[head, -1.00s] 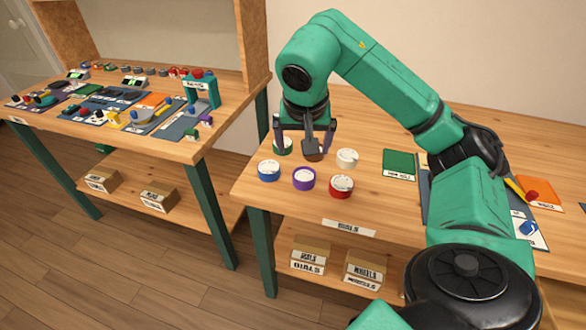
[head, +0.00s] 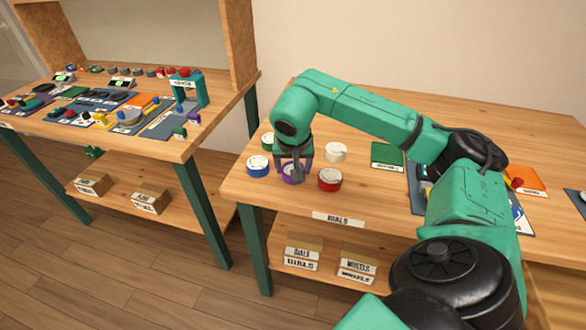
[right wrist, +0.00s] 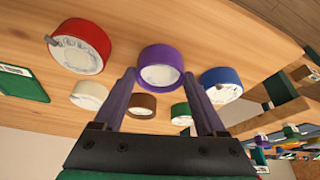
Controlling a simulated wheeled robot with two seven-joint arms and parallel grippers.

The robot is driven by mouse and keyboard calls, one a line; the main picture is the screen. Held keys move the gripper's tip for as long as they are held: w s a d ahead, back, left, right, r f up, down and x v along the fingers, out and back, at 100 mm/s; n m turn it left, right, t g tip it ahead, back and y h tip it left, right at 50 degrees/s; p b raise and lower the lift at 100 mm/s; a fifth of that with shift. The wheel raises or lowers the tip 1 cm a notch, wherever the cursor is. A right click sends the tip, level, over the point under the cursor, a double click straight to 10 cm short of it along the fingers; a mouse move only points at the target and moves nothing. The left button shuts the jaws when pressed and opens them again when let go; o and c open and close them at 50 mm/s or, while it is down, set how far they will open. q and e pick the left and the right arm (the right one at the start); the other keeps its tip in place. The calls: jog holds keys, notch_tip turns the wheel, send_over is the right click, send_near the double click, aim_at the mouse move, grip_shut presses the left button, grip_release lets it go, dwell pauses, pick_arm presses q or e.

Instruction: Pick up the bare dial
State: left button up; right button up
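Several round dials with pale faces stand on the right-hand table. The purple dial (head: 292,177) shows no grey piece on its face in the right wrist view (right wrist: 160,68). The cream dial (head: 336,152), green dial (head: 267,141) and a brown dial (right wrist: 142,105) are too small to judge. My right gripper (head: 293,172) is open above the purple dial, its fingertips (right wrist: 160,76) at either side of it. My left gripper is not in view.
A green card (head: 387,156) lies right of the dials, with a dark mat (head: 414,197) beyond it. A label (head: 338,219) is on the table's front edge. Boxes (head: 303,255) stand on the shelf below. Another table (head: 165,147) with many parts stands left.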

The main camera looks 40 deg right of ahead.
jog(key=c, duration=0.3)
jog(key=shift+r, duration=0.15)
notch_tip(320, 180, up, 20)
jog(key=p, duration=0.6)
